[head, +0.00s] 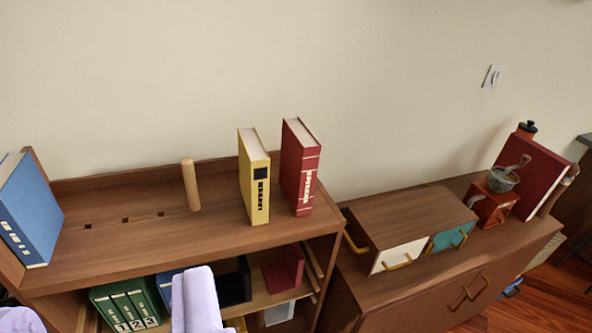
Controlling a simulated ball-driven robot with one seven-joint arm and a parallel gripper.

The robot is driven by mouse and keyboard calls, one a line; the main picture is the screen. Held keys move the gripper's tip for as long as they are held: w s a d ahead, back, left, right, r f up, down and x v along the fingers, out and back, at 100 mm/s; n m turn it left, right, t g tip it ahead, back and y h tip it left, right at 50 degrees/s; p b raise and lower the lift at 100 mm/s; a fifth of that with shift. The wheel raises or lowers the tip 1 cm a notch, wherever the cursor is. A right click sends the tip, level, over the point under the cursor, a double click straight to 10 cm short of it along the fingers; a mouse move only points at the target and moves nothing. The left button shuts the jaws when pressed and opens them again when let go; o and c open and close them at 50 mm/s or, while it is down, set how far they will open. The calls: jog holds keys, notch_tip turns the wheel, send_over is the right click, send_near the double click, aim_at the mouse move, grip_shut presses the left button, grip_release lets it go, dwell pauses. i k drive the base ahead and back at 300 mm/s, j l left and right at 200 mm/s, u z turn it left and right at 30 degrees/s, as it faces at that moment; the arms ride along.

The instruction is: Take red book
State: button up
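A red book (300,168) with white lettering on its spine stands upright on the top of the wooden bookshelf, near its right end. A yellow book (254,178) stands upright just left of it, with a narrow gap between them. My gripper (198,300) seems to be the pale lavender part at the bottom edge, below and left of the red book and apart from it. Its fingertips are not clear, and nothing is seen held. A larger dark red flat thing (533,172), like a book or board, leans on the lower cabinet at right.
A wooden peg (191,185) stands left of the yellow book. A blue book (30,212) leans at the far left. Green numbered binders (127,305) sit on the shelf below. A low drawer box (412,228) stands right of the bookshelf. The shelf top left of the peg is mostly clear.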

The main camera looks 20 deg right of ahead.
aim_at(301, 150)
jog(key=i+l+z, duration=0.1)
jog(key=i+l, duration=0.2)
jog(key=i+l+z, duration=0.1)
jog(key=i+l, duration=0.15)
jog(key=i, duration=0.2)
jog(key=i+l+z, duration=0.1)
jog(key=i+l, duration=0.15)
jog(key=i, duration=0.15)
jog(key=i+l+z, duration=0.1)
jog(key=i, duration=0.35)
jog(key=l, duration=0.1)
